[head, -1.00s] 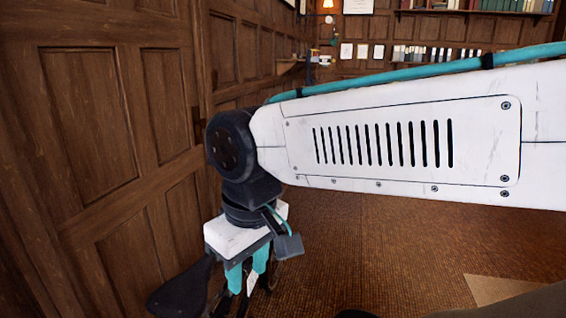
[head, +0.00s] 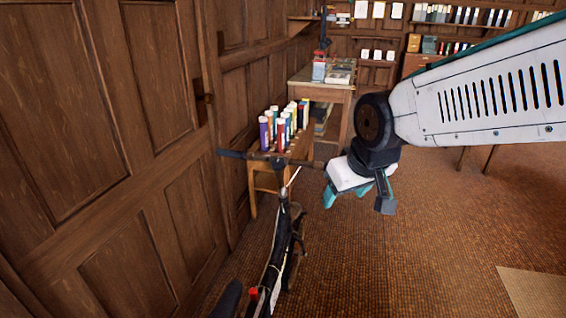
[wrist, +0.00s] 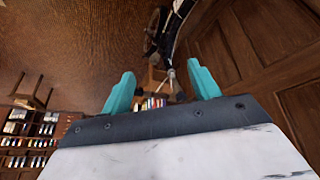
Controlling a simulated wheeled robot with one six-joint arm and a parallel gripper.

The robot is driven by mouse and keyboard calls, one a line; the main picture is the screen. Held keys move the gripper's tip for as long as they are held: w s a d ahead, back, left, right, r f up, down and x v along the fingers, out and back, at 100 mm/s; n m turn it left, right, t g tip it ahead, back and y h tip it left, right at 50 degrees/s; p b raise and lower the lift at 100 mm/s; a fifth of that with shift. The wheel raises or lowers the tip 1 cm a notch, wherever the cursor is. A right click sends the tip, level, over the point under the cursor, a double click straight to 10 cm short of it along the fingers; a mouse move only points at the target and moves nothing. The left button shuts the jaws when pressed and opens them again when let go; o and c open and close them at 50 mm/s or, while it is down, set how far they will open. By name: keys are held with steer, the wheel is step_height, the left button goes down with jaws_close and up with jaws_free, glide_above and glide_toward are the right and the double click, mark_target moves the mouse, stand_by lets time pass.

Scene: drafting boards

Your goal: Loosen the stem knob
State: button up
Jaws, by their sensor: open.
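A dark folding bicycle (head: 279,248) stands beside the panelled wall, seen from above and behind in the head view. Its handlebar (head: 232,154) crosses at the top of the upright stem (head: 283,196). A small pale part shows on the stem, but I cannot tell whether it is the knob. My gripper (head: 347,194) is open and empty, to the right of the stem and apart from it. In the wrist view, the bicycle (wrist: 183,22) shows beyond my gripper (wrist: 160,69), its stem appearing between the teal fingers.
A small wooden stand (head: 298,150) with several coloured book-like items is just past the handlebar. A desk (head: 327,83) stands behind it. The panelled wall (head: 150,180) closes off the left. Carpeted floor (head: 420,240) is clear on the right.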

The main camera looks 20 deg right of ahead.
steer(key=w+f+n+t, duration=0.1)
steer(key=w+f+t, duration=0.2)
steer(key=w, duration=0.6)
steer(key=w+f+n+t, duration=0.1)
steer(key=w+f+t, duration=0.1)
steer(key=w, duration=0.6)
steer(key=t+y, duration=0.1)
steer(key=t, duration=0.2)
glide_toward(281, 167)
steer(key=d, duration=0.2)
steer(key=w+f+t+y, duration=0.1)
steer(key=w+a+f+n+t, duration=0.1)
steer(key=w+f+t, duration=0.1)
steer(key=shift+w+f+n+y, duration=0.3)
steer(key=shift+y, duration=0.1)
steer(key=shift+w+a+f+t, duration=0.25)
steer(key=shift+f+t, duration=0.1)
steer(key=shift+t, duration=0.45)
steer(key=w, duration=0.2)
steer(key=w+a, duration=0.1)
steer(key=w, duration=0.4)
steer(key=shift+w+a, duration=0.15)
steer(key=shift+w, duration=0.05)
steer(key=shift+y, duration=0.4)
steer(key=c, duration=1)
